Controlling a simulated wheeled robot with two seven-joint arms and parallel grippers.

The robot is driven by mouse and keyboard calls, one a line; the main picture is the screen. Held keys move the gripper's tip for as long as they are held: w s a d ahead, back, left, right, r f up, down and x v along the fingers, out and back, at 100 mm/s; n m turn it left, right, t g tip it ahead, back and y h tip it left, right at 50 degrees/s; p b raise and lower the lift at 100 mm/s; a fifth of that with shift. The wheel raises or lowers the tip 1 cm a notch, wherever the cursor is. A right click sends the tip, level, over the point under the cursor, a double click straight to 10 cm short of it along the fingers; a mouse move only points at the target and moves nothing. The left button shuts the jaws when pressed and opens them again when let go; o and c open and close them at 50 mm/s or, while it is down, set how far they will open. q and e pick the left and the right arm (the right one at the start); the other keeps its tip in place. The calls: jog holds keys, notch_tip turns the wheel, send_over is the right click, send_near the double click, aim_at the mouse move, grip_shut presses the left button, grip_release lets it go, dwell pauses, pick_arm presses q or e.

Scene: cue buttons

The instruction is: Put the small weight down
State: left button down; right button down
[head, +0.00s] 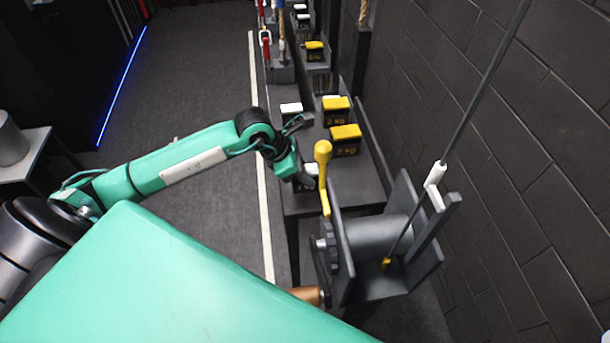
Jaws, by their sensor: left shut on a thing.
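My left gripper (301,179) is at the front end of the dark bench, just left of the yellow crank lever. It is shut on the small weight (312,169), of which only a pale top and a little of the dark body show past the fingers. I cannot tell whether its underside touches the bench top (300,203). My right gripper is not in view.
A white-topped block (291,108) and two yellow-topped weights (336,103) (345,132) stand on the bench. A winch drum (378,238) with a yellow crank lever (323,152) stands close to the right. A brick wall (530,150) bounds the right side.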

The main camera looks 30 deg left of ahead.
pick_arm(q)
notch_tip(320, 180, down, 2)
jog(key=shift+f, duration=0.15)
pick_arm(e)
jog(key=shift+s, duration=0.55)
pick_arm(q)
jog(key=c, duration=1)
grip_release()
jog(key=shift+f, duration=0.15)
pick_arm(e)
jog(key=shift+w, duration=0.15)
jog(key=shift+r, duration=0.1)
